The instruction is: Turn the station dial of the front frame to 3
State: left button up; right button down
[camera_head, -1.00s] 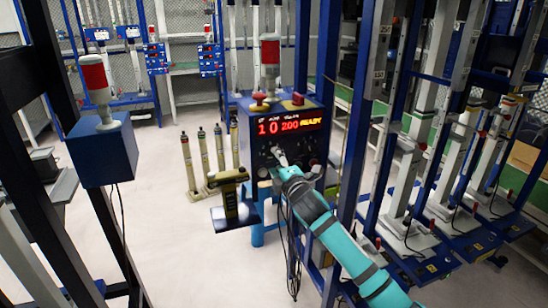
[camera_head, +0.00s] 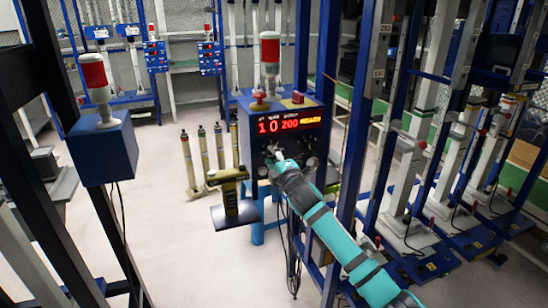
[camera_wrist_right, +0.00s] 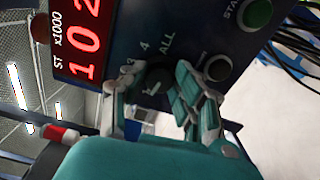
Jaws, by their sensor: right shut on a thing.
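The front frame's blue control box (camera_head: 250,120) has a lit red display (camera_head: 290,123) reading 1, 0, 200 and a yellow word. My right gripper (camera_head: 275,158) reaches its front panel from the lower right. In the right wrist view, the black station dial (camera_wrist_right: 155,78) sits between the fingers of my right gripper (camera_wrist_right: 155,95), which is shut on it. The marks 3, 4 and ALL show around the dial. I cannot tell clearly which mark it points at. My left gripper is not in view.
A signal lamp (camera_head: 270,55) stands on the box. Blue uprights (camera_head: 352,120) flank my arm on the right. Open floor (camera_head: 165,250) lies to the left.

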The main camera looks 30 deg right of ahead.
jog(key=shift+m, duration=0.3)
jog(key=m+p, duration=0.1)
jog(key=m, duration=0.1)
jog(key=shift+m+p, duration=0.3)
jog(key=m+p, duration=0.1)
jog(key=m, duration=0.3)
jog(key=shift+m+p, duration=0.3)
jog(key=shift+p, duration=0.1)
jog(key=m+p, duration=0.1)
jog(key=m, duration=0.3)
jog(key=shift+p, duration=0.35)
jog(key=shift+f+m+p, duration=0.1)
jog(key=shift+m+p, duration=0.5)
jog(key=shift+m, duration=1.5)
jog(key=c, duration=1)
grip_release()
